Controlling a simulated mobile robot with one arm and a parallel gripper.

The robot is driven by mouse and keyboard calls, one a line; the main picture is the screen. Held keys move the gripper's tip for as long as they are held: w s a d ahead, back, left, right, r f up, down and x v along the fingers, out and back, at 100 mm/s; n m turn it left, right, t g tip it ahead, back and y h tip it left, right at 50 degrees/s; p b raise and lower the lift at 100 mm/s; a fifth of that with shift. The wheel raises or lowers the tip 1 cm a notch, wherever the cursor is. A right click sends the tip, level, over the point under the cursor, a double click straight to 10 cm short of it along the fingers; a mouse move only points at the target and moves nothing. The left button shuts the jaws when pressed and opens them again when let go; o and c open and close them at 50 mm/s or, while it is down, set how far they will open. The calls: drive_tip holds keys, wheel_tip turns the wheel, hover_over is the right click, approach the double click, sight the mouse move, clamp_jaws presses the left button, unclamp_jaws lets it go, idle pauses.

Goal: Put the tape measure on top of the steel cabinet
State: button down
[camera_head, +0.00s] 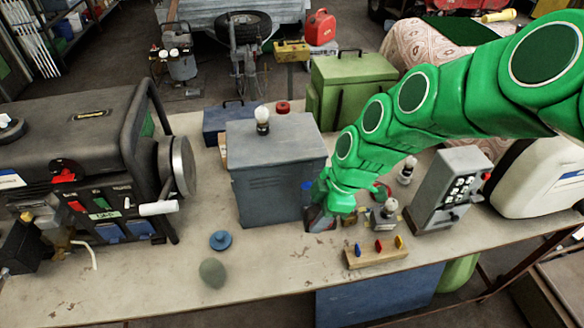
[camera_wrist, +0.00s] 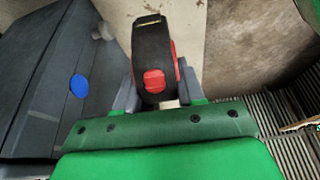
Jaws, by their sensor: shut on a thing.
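My gripper (camera_wrist: 160,92) is shut on the tape measure (camera_wrist: 152,45), a black case with red parts, held between the two fingers in the wrist view. In the head view my gripper (camera_head: 320,215) is low, just right of the steel cabinet, and I cannot make out the tape measure clearly there. The steel cabinet (camera_head: 275,175) is a grey-blue box on the workbench with a light bulb (camera_head: 262,118) standing on its top. The cabinet also fills the left of the wrist view (camera_wrist: 35,90), with a blue round spot on it.
A large generator (camera_head: 80,150) stands left on the workbench (camera_head: 150,275). A blue lid-like disc (camera_head: 220,240) and a grey-green stone (camera_head: 212,272) lie in front. A wooden block with coloured pegs (camera_head: 376,252), a grey keypad box (camera_head: 448,190) and a green box (camera_head: 350,85) are near my arm.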

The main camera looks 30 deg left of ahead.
drive_tip(key=s+a+r, duration=0.2)
drive_tip(key=r, duration=1.1)
drive_tip(key=s+a+r, duration=0.2)
drive_tip(key=r, duration=1.1)
drive_tip(key=shift+n, duration=0.4)
drive_tip(key=w+a+f, duration=0.2)
drive_tip(key=a+f, duration=0.1)
drive_tip(key=w+a+f, duration=0.3)
drive_tip(key=a, duration=0.1)
drive_tip(key=w+a+f, duration=0.3)
drive_tip(key=shift+w+a, duration=0.15)
drive_tip(key=shift+a, duration=0.1)
drive_tip(key=shift+w+a+f, duration=0.3)
drive_tip(key=shift+a+f, duration=0.1)
drive_tip(key=shift+f, duration=1.65)
drive_tip(key=shift+f, duration=0.1)
drive_tip(key=c, duration=1)
unclamp_jaws()
drive_tip(key=shift+o, duration=0.2)
